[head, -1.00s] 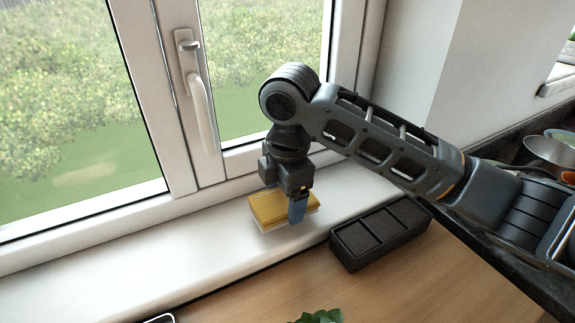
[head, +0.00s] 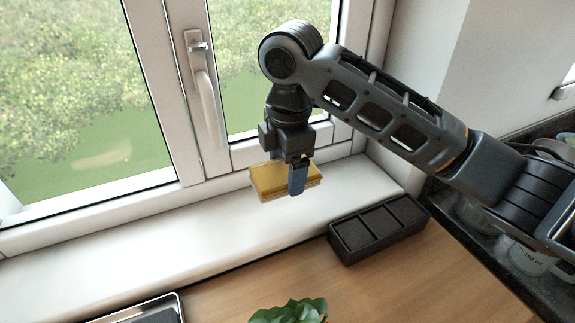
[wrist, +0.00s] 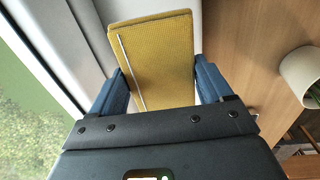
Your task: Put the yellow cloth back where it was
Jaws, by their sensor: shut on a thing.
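The yellow cloth (head: 272,180) is a folded, flat block with a pale underside. My gripper (head: 287,182) is shut on it, with one blue finger on each long side. In the head view the cloth hangs in front of the window, above the white windowsill (head: 190,232), and appears clear of it. In the wrist view the cloth (wrist: 158,60) fills the space between the blue fingers of my gripper (wrist: 160,88), and a thin pale line runs along its left part. The cloth's near end is hidden by my gripper body.
A black box with three compartments (head: 380,229) stands on the wooden counter (head: 400,285) beside the sill. A green plant (head: 290,312) and a metal-edged tray (head: 150,308) are at the front. A window handle (head: 207,95) sticks out at the left. Dishes (head: 525,255) lie at the right.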

